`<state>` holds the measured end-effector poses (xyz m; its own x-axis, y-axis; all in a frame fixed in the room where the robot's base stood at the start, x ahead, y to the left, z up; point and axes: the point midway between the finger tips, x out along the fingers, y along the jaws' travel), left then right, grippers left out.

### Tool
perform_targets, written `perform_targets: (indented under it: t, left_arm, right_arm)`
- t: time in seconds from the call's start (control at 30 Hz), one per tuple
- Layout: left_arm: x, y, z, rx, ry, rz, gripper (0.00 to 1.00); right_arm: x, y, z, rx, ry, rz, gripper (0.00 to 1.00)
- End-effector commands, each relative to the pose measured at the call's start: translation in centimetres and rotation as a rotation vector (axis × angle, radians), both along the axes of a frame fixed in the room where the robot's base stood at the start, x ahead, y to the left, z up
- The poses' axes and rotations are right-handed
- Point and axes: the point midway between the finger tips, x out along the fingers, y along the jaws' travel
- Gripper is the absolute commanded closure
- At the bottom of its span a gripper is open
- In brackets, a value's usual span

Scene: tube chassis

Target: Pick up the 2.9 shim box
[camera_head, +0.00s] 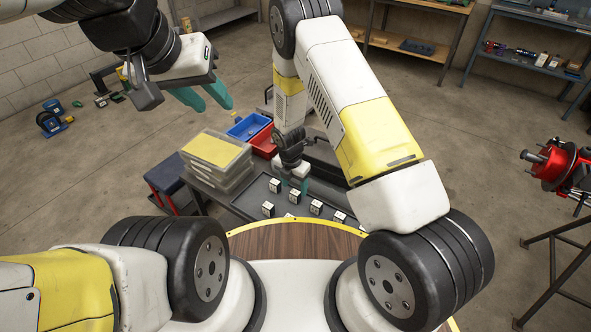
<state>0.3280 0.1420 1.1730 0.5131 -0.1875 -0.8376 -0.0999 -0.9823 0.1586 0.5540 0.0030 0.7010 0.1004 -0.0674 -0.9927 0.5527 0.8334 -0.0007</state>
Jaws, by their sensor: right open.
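Several small white boxes with dark markings stand on the dark grey tray top (235,204) of the bench. One box (275,185) is at the back left, another (267,209) nearer me, and another (316,206) to the right. The markings are too small to read, so I cannot tell which is the 2.9 shim box. My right gripper (294,184) points down, low over the tray, open, just right of the back left box. Whether anything is between its fingers is hidden. My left gripper (205,97) is raised at the upper left, open and empty, away from the bench.
Stacked clear bins with a yellow top (212,148) stand left of the tray. A blue bin (249,126) and a red bin (263,142) sit behind it. A wooden round-edged surface (295,245) is close in front of me. A red machine part (553,164) is far right.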

Motion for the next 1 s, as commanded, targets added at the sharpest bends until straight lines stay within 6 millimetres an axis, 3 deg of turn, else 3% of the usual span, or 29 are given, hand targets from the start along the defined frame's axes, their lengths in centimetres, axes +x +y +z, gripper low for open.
perform_targets:
  t: [0.3,0.63,0.93,1.0]
  left_arm:
    - [0.0,0.0,0.0,0.0,0.0,0.0,0.64]
    - [0.0,0.0,0.0,0.0,0.0,0.0,0.64]
    - [0.0,0.0,0.0,0.0,0.0,0.0,0.64]
    - [0.0,0.0,0.0,0.0,0.0,0.0,0.64]
  right_arm:
    - [0.5,-0.3,-4.5,-0.001,0.002,-0.002,0.4]
    - [0.6,-0.3,-5.3,0.0,0.0,-0.003,0.4]
    - [0.6,-0.3,-5.3,0.0,0.0,-0.004,0.97]
    - [0.6,-0.3,-5.2,0.0,0.0,-0.004,1.0]
